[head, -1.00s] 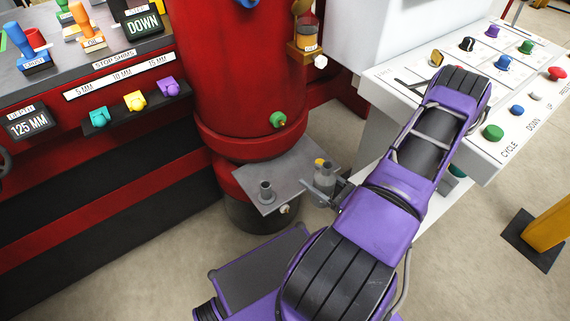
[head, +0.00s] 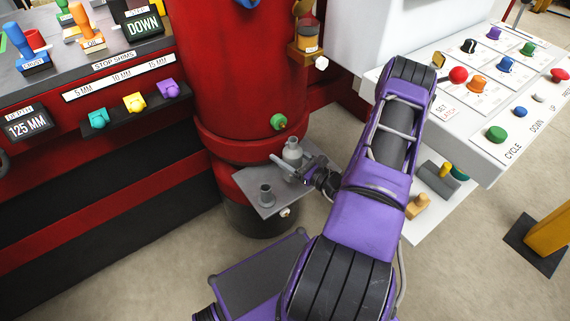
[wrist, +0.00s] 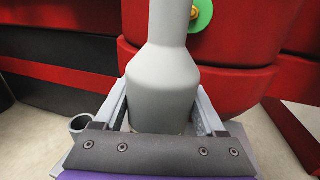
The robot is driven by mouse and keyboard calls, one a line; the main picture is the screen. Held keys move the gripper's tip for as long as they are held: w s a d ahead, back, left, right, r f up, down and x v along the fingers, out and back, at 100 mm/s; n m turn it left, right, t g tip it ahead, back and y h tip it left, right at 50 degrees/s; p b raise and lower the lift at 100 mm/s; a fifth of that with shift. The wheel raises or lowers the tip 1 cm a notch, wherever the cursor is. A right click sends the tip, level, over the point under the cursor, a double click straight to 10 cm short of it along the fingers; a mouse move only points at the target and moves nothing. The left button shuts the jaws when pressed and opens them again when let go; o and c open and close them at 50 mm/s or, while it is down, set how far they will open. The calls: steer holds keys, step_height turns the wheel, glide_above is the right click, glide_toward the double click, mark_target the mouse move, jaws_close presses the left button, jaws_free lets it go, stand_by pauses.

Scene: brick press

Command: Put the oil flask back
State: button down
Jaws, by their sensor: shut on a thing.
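The oil flask (head: 292,150) is a grey bottle with a narrow neck. It is upright over the back right part of a small grey shelf (head: 252,182) on the red press column. My gripper (head: 289,168) is shut on the flask from the front right. In the wrist view the flask (wrist: 163,80) stands between the two fingers (wrist: 160,118). I cannot tell whether its base touches the shelf, since the gripper hides it.
A short grey open cup (head: 266,194) stands on the front of the shelf, left of my gripper. A green knob (head: 278,121) sticks out of the red column (head: 235,80) above the shelf. The white control panel (head: 500,90) is to the right of my arm.

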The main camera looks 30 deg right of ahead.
step_height(320, 180, down, 4)
steer(key=shift+f+b, duration=0.1)
steer(key=shift+b, duration=0.4)
steer(key=shift+w+f, duration=0.2)
steer(key=shift+f, duration=0.1)
steer(key=shift+f, duration=0.1)
jaws_free()
steer(key=v, duration=1.2)
steer(key=shift+p, duration=0.3)
